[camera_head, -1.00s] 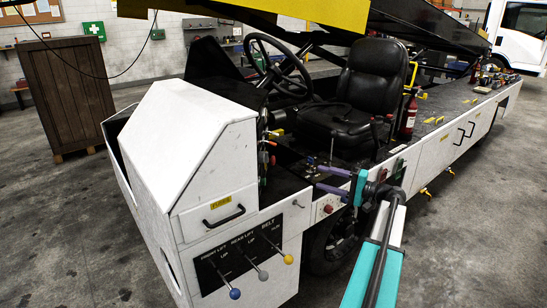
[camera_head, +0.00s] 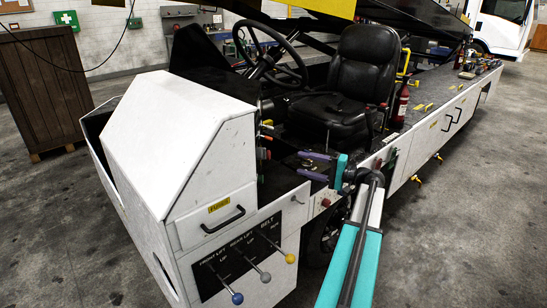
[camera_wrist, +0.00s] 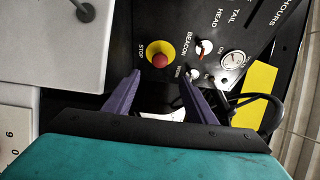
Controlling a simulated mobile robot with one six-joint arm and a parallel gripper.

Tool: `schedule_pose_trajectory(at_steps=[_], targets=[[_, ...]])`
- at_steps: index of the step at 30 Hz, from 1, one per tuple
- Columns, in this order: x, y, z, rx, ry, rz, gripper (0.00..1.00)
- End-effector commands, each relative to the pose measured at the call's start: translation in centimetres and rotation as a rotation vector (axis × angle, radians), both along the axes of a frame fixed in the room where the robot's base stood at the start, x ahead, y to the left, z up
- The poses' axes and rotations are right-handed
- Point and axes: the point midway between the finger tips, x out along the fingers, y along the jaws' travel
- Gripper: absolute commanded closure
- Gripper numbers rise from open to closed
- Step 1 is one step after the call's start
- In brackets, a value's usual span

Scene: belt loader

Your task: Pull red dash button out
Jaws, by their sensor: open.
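The red dash button (camera_wrist: 160,61) is a round red knob in a yellow collar marked STOP, on a black panel in the wrist view. My gripper (camera_wrist: 160,75) has its two purple fingers spread apart, with the button just beyond and between the tips in the picture. Whether the fingers touch it cannot be told; nothing is seen held. In the head view my gripper (camera_head: 302,164) reaches over the loader's side toward the steering column. I cannot make out the STOP button there.
The steering wheel (camera_head: 270,55) and black seat (camera_head: 340,85) are beyond my gripper. Levers with blue, grey and yellow knobs (camera_head: 265,277) stick out at the white front side.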

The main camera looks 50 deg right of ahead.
Motion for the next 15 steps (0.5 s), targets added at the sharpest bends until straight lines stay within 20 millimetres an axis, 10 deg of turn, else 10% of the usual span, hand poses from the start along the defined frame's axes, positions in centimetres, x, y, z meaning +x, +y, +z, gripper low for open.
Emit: schedule_pose_trajectory(at_steps=[15], targets=[[4.2,1.2,0.1,0.001,0.000,-0.002,0.49]])
